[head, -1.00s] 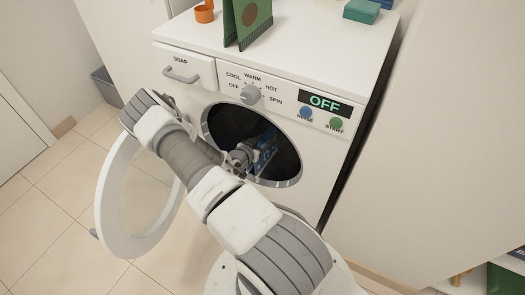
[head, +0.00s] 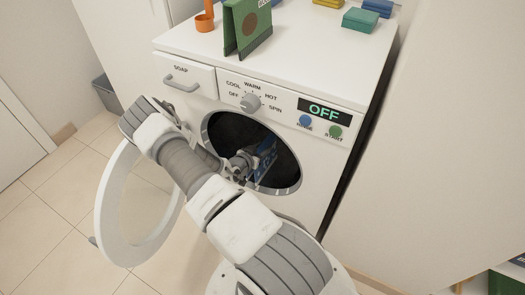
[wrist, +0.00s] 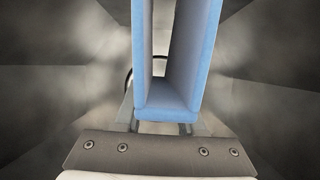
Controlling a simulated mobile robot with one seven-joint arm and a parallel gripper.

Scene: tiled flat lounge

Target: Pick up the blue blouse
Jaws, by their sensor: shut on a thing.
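The blue blouse (head: 267,161) is inside the dark drum of the washing machine (head: 318,158). In the wrist view the blouse (wrist: 165,114) is a stiff, light blue U-shaped fold that rises from between my fingers. My gripper (head: 247,163) reaches through the round door opening into the drum. It is shut on the near, lower end of the blouse, as the wrist view (wrist: 160,127) shows. The fingertips are partly hidden behind the cloth. In the head view the lower part of the blouse is hidden by the rim and my arm.
The round white door (head: 104,215) hangs open at the left. The display reads OFF. A grey bin (head: 106,94) stands at the left.

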